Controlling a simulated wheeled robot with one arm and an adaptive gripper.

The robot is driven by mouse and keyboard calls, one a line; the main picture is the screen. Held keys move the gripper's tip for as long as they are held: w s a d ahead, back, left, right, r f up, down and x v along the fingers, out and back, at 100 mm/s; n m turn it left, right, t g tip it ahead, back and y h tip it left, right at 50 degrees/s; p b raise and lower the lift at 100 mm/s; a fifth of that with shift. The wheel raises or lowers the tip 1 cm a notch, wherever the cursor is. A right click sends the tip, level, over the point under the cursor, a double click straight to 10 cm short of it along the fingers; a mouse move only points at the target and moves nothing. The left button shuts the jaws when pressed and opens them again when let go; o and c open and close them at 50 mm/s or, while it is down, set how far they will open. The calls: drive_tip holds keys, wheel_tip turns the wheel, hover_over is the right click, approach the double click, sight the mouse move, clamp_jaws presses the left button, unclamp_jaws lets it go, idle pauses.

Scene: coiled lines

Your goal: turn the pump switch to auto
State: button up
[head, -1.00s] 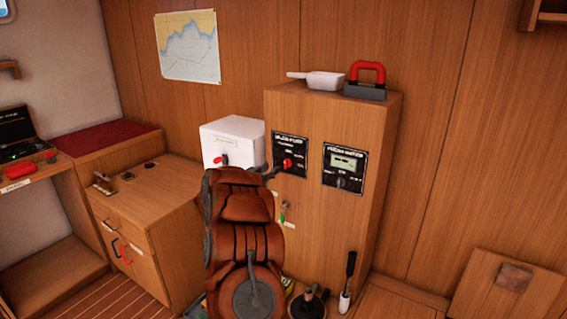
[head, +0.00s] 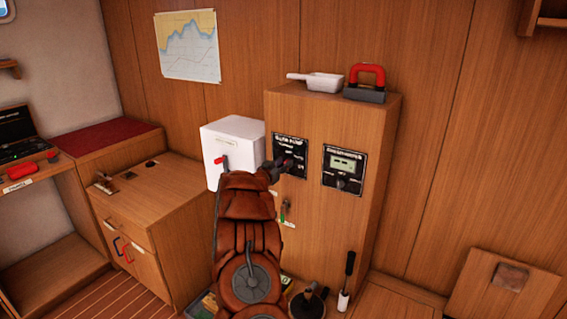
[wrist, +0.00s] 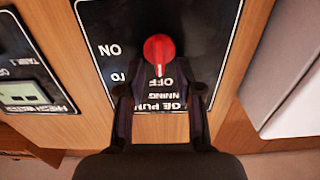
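The bilge pump panel (head: 291,150) is a black plate on the front of the wooden cabinet. In the wrist view the panel (wrist: 118,45) appears upside down, with a red round switch knob (wrist: 158,48). The knob's white mark points at the word OFF. ON and a partly covered word ending in TO are on the left. My gripper (wrist: 160,92) is open, its two dark fingers apart and in front of the panel's lettering, with the knob just beyond their tips, not between them. In the head view my gripper (head: 272,170) hides the knob.
A second panel with a green display (head: 345,168) is to the right. A white box with a red lever (head: 222,161) is to the left. A white scoop (head: 316,81) and a red-handled tool (head: 366,82) lie on the cabinet top. A green-tagged key (head: 285,210) hangs below.

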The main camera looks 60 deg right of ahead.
clamp_jaws()
idle(0.3)
